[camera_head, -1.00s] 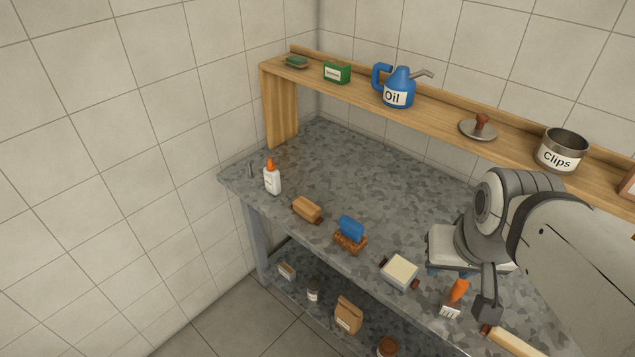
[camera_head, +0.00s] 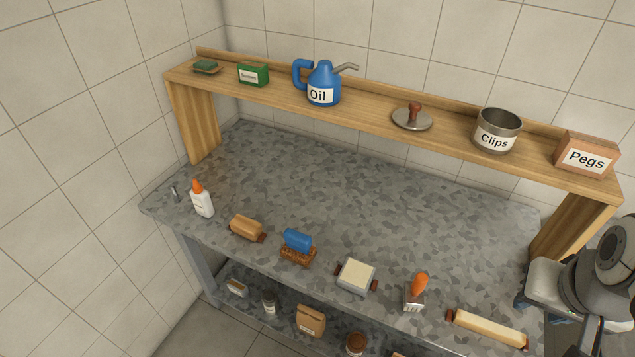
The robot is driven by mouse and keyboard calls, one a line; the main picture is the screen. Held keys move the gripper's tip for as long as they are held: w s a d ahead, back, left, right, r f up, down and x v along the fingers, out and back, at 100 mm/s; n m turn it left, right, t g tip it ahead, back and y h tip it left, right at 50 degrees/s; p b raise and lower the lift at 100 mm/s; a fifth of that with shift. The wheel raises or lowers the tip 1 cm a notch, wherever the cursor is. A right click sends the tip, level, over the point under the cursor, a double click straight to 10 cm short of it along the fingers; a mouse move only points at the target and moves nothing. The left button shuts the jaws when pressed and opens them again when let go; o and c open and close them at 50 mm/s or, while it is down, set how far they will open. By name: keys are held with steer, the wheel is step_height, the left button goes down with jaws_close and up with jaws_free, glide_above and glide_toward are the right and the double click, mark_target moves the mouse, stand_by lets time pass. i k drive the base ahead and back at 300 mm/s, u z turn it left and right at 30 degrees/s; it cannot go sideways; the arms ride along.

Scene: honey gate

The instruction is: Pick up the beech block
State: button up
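Three wooden-looking pieces with red-brown ends lie along the front of the speckled grey bench (camera_head: 330,180). One is a short tan block (camera_head: 247,228) at the left. One is a squarish pale cream block (camera_head: 356,276) in the middle. One is a long pale yellow bar (camera_head: 488,328) at the right. I cannot tell by sight which is the beech block. My gripper (camera_head: 567,330) is at the lower right edge, right of the long bar and apart from the blocks. Its fingers are partly hidden and cut off, so its opening does not show.
A glue bottle (camera_head: 202,198), a blue-handled brush (camera_head: 297,247) and an orange-handled scraper (camera_head: 416,291) stand among the blocks. A wooden shelf (camera_head: 370,115) over the back holds an oil can (camera_head: 322,84), a clips tin (camera_head: 497,130) and a pegs box (camera_head: 587,155). The bench's middle is clear.

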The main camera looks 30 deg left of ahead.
mark_target(245, 228)
steer(key=z, duration=2.05)
steer(key=k, duration=2.2)
steer(key=u, duration=1.65)
steer(key=i, duration=1)
